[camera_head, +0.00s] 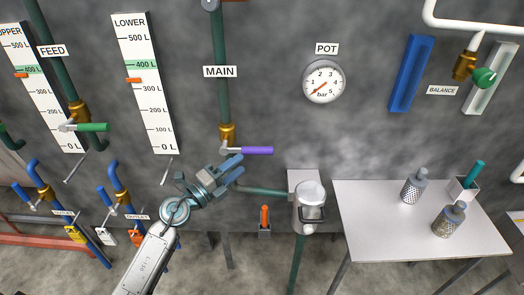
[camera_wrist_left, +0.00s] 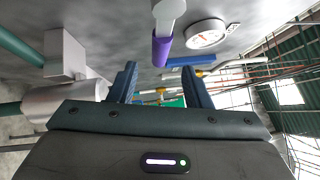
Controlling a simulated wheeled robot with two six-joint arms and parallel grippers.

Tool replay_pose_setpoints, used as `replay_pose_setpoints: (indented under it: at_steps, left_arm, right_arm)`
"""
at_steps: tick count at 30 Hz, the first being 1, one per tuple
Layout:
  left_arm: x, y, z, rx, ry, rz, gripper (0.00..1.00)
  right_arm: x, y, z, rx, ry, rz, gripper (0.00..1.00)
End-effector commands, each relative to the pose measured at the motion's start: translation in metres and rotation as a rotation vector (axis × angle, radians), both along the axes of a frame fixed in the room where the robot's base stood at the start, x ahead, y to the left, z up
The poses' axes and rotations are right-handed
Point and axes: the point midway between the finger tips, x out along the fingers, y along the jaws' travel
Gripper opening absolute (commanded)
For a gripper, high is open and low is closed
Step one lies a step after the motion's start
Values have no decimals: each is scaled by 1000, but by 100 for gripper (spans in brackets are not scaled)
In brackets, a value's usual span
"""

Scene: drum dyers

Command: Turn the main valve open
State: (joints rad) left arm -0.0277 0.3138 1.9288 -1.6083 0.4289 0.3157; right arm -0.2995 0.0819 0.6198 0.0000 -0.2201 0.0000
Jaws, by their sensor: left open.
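The main valve is a brass body (camera_head: 227,132) on a dark green vertical pipe under the MAIN label (camera_head: 220,71). Its purple lever handle (camera_head: 256,150) points sideways to the right, across the pipe. My left gripper (camera_head: 233,169) is open and empty, just below and left of the handle, apart from it. In the left wrist view the purple handle (camera_wrist_left: 162,49) hangs beyond and above the gap between the open blue fingers (camera_wrist_left: 160,82). My right gripper is in neither view.
The POT gauge (camera_head: 323,82) is on the wall to the right, its red needle at the low end. A metal pot (camera_head: 309,205) stands below right of my gripper. The FEED valve's green handle (camera_head: 91,127) is to the left. A white table (camera_head: 380,240) stands at the right.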

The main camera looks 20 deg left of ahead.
Motion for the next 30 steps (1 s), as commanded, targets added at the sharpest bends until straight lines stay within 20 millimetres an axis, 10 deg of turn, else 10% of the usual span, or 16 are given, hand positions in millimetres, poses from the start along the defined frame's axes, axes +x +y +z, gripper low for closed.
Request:
replay_pose_setpoints:
  at_steps: [12, 26, 30]
  left_arm:
    - [65, -36, 12, -5, 1, 2, 44]
    - [75, -43, 12, -3, 1, 1, 44]
    - [75, -43, 12, -3, 1, 1, 17]
  right_arm:
    - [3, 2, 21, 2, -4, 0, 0]
    - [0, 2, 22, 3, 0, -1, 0]
    - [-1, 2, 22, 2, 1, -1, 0]
